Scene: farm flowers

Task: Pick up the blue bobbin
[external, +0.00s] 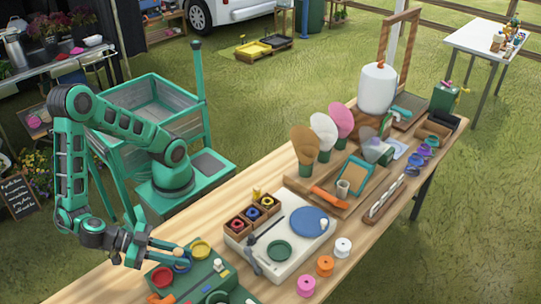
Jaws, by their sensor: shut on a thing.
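The bobbin sits between a red round piece (161,277) and a yellow round piece (200,249). Whether the bobbin touches the green surface or is lifted off it cannot be told from this view.
White (343,247), orange (324,265) and pink (306,286) spools stand to the right. A white board (300,262) with a blue disc, a green disc and dark tools lies in the middle. Wooden boxes (240,223) hold coloured rings.

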